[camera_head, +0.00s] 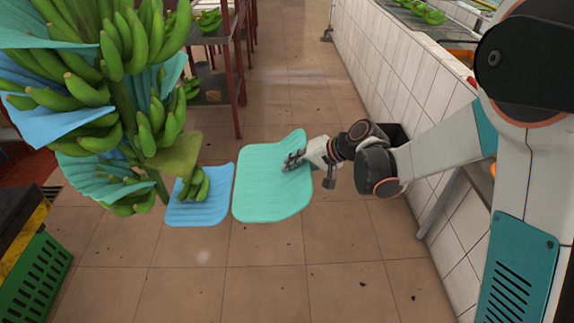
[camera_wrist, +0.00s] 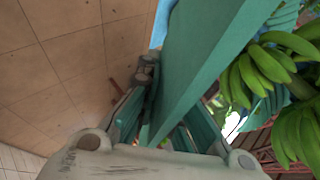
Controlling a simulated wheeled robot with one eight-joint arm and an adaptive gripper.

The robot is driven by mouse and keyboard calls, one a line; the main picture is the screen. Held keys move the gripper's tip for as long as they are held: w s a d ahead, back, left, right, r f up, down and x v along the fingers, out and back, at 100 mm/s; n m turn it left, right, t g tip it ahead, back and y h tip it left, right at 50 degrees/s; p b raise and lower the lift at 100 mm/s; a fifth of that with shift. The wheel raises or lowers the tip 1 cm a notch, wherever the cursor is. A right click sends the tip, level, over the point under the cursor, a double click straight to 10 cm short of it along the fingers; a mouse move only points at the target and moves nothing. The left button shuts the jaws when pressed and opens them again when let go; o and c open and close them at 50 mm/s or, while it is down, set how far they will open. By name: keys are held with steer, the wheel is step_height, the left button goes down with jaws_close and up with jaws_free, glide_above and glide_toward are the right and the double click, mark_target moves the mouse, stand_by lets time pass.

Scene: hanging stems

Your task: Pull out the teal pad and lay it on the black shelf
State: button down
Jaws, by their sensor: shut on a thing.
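The teal pad (camera_head: 270,185) is a broad, ribbed sheet with rounded corners, to the right of the hanging banana stem in the head view. My gripper (camera_head: 294,161) is shut on its right edge. In the wrist view the pad (camera_wrist: 205,60) runs up from between the fingers of my gripper (camera_wrist: 160,130). The pad looks clear of the bananas, with a blue pad close to its left. A black surface (camera_head: 398,131) by the tiled wall shows partly behind my arm; I cannot tell whether it is the black shelf.
The banana stem (camera_head: 110,90) hangs at left with several blue and teal pads among its fruit; a blue pad (camera_head: 208,213) sits low beside it. A green crate (camera_head: 35,275) stands at lower left. A red-framed rack (camera_head: 238,75) stands behind. The middle floor is clear.

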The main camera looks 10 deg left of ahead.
steer(key=w+d+b, duration=0.1)
steer(key=w+d, duration=0.2)
steer(key=d, duration=1.1)
steer(key=shift+w+d, duration=0.2)
steer(key=shift+d, duration=0.15)
stand_by(0.3)
